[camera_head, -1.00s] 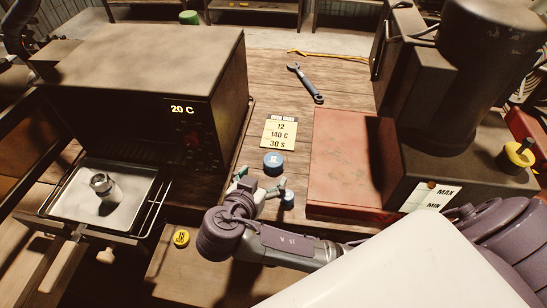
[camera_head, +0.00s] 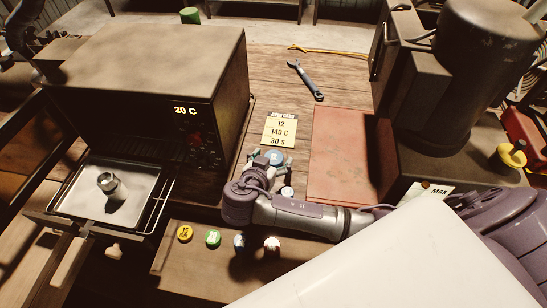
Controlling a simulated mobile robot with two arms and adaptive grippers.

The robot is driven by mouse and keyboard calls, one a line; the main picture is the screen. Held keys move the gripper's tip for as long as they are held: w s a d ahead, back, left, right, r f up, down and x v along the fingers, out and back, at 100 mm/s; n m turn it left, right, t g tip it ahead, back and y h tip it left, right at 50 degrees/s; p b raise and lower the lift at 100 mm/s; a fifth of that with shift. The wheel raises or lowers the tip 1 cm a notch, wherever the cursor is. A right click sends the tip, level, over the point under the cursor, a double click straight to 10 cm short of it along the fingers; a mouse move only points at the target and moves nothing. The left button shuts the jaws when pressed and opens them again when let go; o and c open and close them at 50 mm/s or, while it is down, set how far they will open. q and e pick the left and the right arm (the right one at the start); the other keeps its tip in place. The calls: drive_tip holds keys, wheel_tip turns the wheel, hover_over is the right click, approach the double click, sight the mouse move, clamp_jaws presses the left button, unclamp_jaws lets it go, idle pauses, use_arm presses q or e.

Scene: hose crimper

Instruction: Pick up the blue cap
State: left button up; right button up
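The fingers look open, and whether either one touches the cap is too small to tell. The gripper and wrist hide the near side of the cap. My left gripper is not seen.
A yellow card (camera_head: 279,130) lies behind the cap. An oven (camera_head: 150,90) with an open tray stands left, and a red plate (camera_head: 338,155) lies right. Yellow, green (camera_head: 213,239) and pale caps sit on the front ledge. A wrench (camera_head: 306,80) lies farther back.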

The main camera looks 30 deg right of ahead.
drive_tip(key=c, duration=0.6)
drive_tip(key=shift+o, duration=0.2)
drive_tip(key=shift+r, duration=0.1)
